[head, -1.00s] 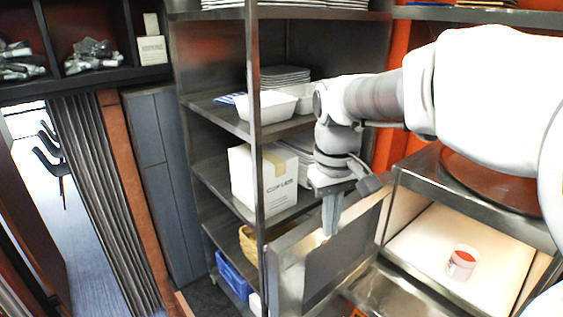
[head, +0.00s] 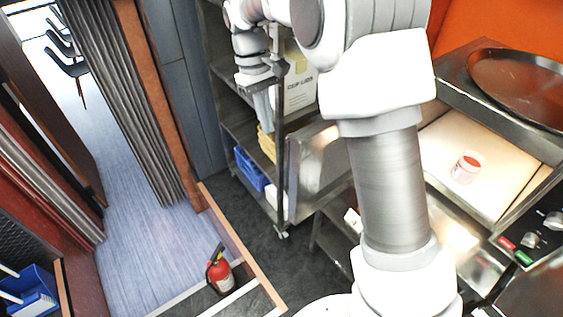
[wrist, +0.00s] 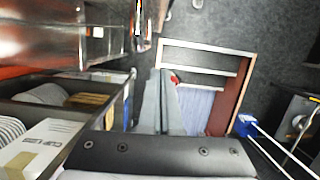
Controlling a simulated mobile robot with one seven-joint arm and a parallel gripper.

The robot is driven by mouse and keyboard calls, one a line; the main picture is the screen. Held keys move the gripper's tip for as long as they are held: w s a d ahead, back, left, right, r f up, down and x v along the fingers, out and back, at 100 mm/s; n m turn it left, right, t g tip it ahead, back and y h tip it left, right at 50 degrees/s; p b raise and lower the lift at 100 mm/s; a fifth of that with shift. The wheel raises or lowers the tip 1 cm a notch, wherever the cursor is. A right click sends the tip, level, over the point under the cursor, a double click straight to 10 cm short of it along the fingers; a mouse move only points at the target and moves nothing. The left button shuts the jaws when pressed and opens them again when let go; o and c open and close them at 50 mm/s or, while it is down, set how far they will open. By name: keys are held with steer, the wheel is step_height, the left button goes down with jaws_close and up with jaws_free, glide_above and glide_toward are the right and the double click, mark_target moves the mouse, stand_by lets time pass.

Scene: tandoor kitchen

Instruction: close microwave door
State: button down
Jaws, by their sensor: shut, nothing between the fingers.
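The microwave (head: 458,108) stands at the right in the head view with its front open. A white cup with red contents (head: 466,167) shows on its pale inner floor. Its metal door (head: 312,158) stands swung open toward the shelf rack, partly hidden behind my arm. My gripper (head: 270,125) is at the rack's front post, left of the door's outer edge and apart from it as far as I can tell. Its fingers, also seen in the wrist view (wrist: 162,100), are together and empty, pointing down.
The metal shelf rack (head: 238,118) holds a white box (head: 300,88) and blue crate (head: 250,168). A red fire extinguisher (head: 220,270) stands on the floor near a low wooden edge. Dark floor (head: 255,240) is free between rack and extinguisher.

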steer(key=s+d+f+p, duration=0.2)
steer(key=s+f, duration=0.3)
steer(key=f, duration=0.4)
steer(key=shift+d, duration=0.9)
steer(key=shift+s, duration=0.1)
